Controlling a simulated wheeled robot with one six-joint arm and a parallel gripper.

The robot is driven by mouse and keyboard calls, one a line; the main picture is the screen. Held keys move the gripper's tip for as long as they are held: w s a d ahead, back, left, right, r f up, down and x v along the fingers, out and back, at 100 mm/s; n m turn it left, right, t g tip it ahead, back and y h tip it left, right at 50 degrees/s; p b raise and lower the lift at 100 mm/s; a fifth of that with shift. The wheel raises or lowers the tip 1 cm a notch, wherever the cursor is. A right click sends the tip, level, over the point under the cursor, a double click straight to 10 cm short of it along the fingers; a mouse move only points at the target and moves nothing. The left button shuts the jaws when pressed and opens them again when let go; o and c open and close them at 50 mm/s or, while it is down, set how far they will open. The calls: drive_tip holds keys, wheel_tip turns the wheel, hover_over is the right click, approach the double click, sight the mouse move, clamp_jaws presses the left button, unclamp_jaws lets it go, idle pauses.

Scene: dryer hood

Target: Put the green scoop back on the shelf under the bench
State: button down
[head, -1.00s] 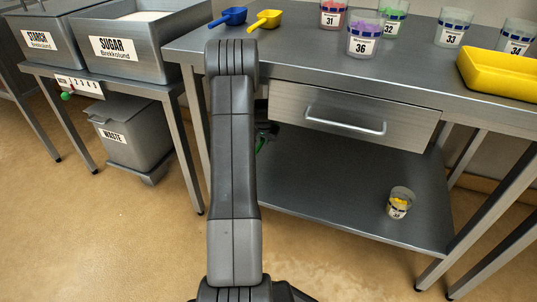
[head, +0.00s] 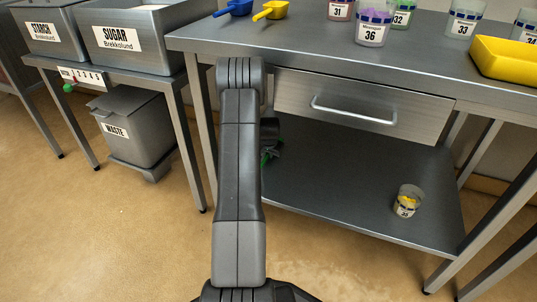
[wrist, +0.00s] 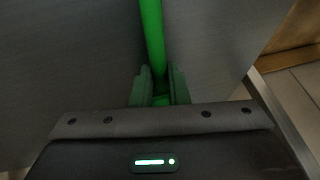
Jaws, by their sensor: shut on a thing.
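The green scoop shows in the wrist view as a long green handle (wrist: 152,40) running up from between my fingers. My gripper (wrist: 160,90) is shut on it. In the head view my arm hides most of the gripper, and a bit of green from the scoop (head: 268,155) shows just right of my arm, under the bench near the left of the lower shelf (head: 345,185). I cannot tell whether the scoop touches the shelf.
A cup marked 35 (head: 407,201) stands on the right of the shelf. A closed drawer (head: 360,108) hangs above it. A bench leg (head: 200,130) is left of my arm. Blue (head: 234,8) and yellow (head: 271,11) scoops lie on the bench top. The shelf's middle is clear.

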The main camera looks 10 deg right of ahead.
drive_tip(key=c, duration=1.4)
unclamp_jaws()
drive_tip(key=shift+f, duration=0.1)
drive_tip(key=d+p+v, duration=0.1)
drive_tip(key=p+v, duration=0.3)
drive_tip(key=v, duration=0.8)
drive_tip(key=shift+a, duration=0.45)
